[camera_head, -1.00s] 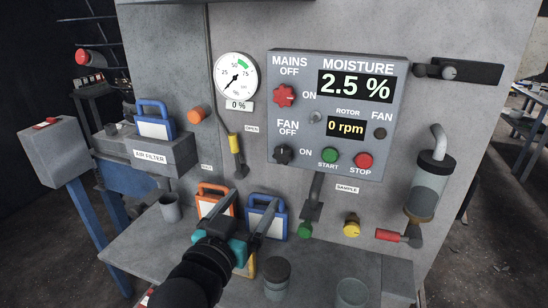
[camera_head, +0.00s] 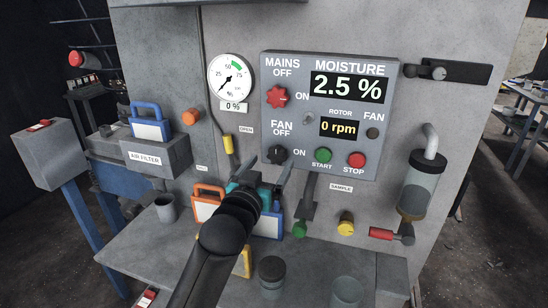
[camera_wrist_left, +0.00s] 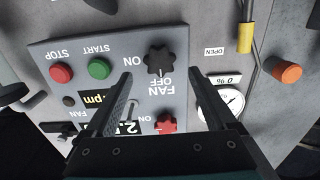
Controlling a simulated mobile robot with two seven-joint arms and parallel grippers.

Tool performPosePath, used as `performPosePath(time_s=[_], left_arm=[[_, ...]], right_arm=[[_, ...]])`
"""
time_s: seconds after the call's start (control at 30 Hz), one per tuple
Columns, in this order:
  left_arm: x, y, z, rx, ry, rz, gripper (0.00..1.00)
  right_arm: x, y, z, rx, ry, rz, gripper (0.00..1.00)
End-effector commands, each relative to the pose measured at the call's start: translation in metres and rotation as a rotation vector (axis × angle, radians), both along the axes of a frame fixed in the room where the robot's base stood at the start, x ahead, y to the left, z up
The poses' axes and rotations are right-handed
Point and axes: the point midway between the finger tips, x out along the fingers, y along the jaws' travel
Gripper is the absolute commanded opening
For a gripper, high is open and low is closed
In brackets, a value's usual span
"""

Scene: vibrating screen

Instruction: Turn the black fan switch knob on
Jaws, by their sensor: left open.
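The black fan switch knob (camera_head: 276,154) is on the grey control panel, below the FAN OFF label and left of ON. Its pale mark seems to point up, toward OFF. My left gripper (camera_head: 269,165) is open and empty, its fingertips just below and in front of the knob. In the left wrist view, which is upside down, the knob (camera_wrist_left: 159,60) lies beyond the gap between the open fingers (camera_wrist_left: 162,80). No contact with the knob is clear. My right gripper is in neither view.
The red mains knob (camera_head: 276,97) is above the fan knob. Green start (camera_head: 323,155) and red stop (camera_head: 356,160) buttons are to its right. A yellow-handled lever (camera_head: 228,144) is on its left. Orange and blue framed items (camera_head: 207,203) stand below, partly behind my arm.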

Motion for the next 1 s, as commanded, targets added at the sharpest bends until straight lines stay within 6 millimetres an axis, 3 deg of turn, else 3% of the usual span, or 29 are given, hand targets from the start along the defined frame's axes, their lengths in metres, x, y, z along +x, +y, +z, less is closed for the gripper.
performPosePath(time_s=[0.3,0.73,1.0], left_arm=[[0.029,-0.009,0.0,0.0,0.0,0.0,0.9],[0.035,-0.011,0.0,0.0,-0.001,0.0,0.9],[0.034,-0.011,0.0,0.0,0.0,0.0,0.62]], right_arm=[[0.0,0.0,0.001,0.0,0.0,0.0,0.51],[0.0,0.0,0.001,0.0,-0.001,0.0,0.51],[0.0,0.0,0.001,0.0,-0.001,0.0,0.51]])
